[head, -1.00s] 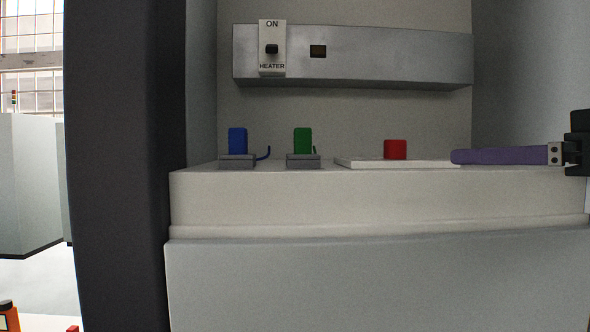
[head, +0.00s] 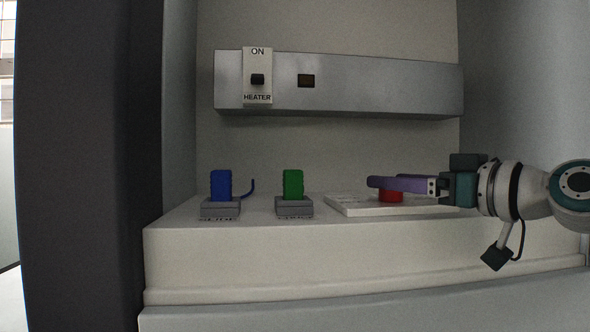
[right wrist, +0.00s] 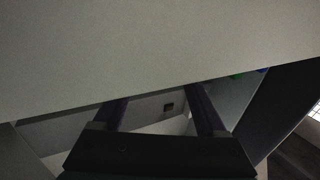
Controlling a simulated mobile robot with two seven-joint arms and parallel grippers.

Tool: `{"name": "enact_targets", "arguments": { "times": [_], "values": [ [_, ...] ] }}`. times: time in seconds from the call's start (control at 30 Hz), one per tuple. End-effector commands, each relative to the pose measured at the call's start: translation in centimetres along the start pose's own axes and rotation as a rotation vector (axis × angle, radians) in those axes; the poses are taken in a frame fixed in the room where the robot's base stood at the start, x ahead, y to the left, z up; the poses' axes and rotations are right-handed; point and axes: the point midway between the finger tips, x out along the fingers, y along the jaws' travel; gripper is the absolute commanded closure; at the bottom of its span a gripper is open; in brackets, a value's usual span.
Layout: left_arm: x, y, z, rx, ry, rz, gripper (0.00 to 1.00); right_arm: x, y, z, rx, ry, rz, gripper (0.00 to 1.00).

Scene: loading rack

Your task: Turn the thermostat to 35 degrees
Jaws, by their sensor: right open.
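A red knob (head: 390,197) stands on a flat white plate (head: 345,206) at the right of the counter. No degree marks are readable on it, and no part is labelled as a thermostat. A small dark display window (head: 306,81) sits on the grey wall bar, with no legible figure. My right gripper (head: 373,182) is open, its purple fingers level and pointing left. In the head view they overlap the top of the red knob; I cannot tell whether they touch it. The right wrist view shows the two fingers (right wrist: 155,97) spread with nothing between them. My left gripper is not in view.
A heater switch panel (head: 257,91), marked ON above its black knob, is on the grey bar (head: 400,87). A blue block (head: 221,185) and a green block (head: 293,184) stand on grey bases on the counter (head: 250,258). A dark post (head: 75,160) stands at left.

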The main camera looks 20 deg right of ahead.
Motion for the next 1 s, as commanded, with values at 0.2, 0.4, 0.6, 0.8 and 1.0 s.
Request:
{"name": "enact_targets", "arguments": {
  "times": [0.2, 0.4, 0.6, 0.8, 1.0],
  "values": [
    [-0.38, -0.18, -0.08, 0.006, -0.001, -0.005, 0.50, 1.23, -0.11, -0.03, -0.001, 0.000, -0.002, 0.26],
    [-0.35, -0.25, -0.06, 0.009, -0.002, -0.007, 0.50, 1.30, -0.11, 0.08, -0.001, -0.002, -0.002, 0.26],
    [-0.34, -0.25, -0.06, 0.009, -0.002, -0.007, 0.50, 1.28, -0.11, 0.06, -0.001, -0.002, -0.002, 0.40],
    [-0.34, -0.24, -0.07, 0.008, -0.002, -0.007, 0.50, 1.27, -0.10, 0.05, -0.001, -0.001, -0.002, 0.63],
    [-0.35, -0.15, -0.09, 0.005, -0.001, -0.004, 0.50, 1.26, -0.10, 0.05, -0.001, -0.001, -0.002, 0.85]
  ]
}}
